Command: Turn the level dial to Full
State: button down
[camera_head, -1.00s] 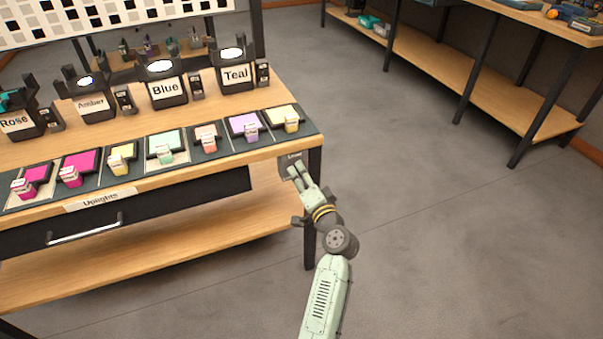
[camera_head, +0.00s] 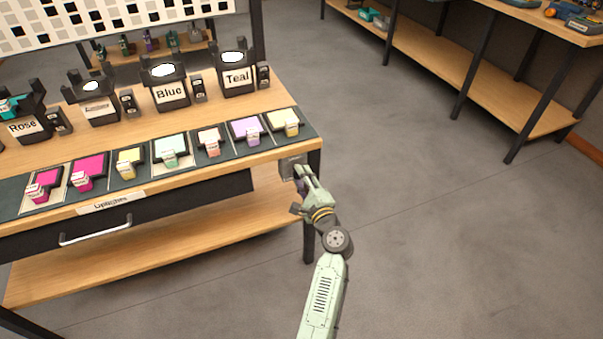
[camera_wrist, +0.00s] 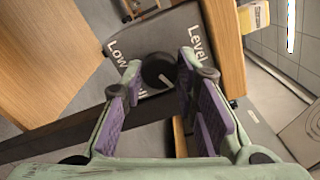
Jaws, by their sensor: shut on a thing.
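The level dial (camera_wrist: 157,70) is a dark round knob on a grey plate marked "Level" and "Low" (camera_wrist: 190,28) in the wrist view. A third word on the plate is mostly hidden, so where the dial points cannot be read. My gripper (camera_wrist: 160,78), with green fingers and purple pads, is shut on the dial, one fingertip on each side of it. In the head view the plate (camera_head: 291,163) is at the table's front right corner, with my gripper (camera_head: 303,172) against it and covering the dial.
A row of coloured faders (camera_head: 170,152) lies along the wooden table's front edge (camera_head: 200,176). A drawer handle (camera_head: 95,230) sticks out below. The floor (camera_head: 430,200) to the right is clear.

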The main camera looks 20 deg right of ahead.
jog(key=m+p, duration=0.3)
jog(key=m, duration=0.3)
jog(key=m+p, duration=0.2)
jog(key=m, duration=0.5)
jog(key=shift+a+f+p, duration=0.15)
jog(key=shift+p, duration=0.25)
dwell(0.3)
jog(key=c, duration=1.3)
grip_release()
jog(key=s, duration=1.2)
jog(key=shift+d, duration=0.2)
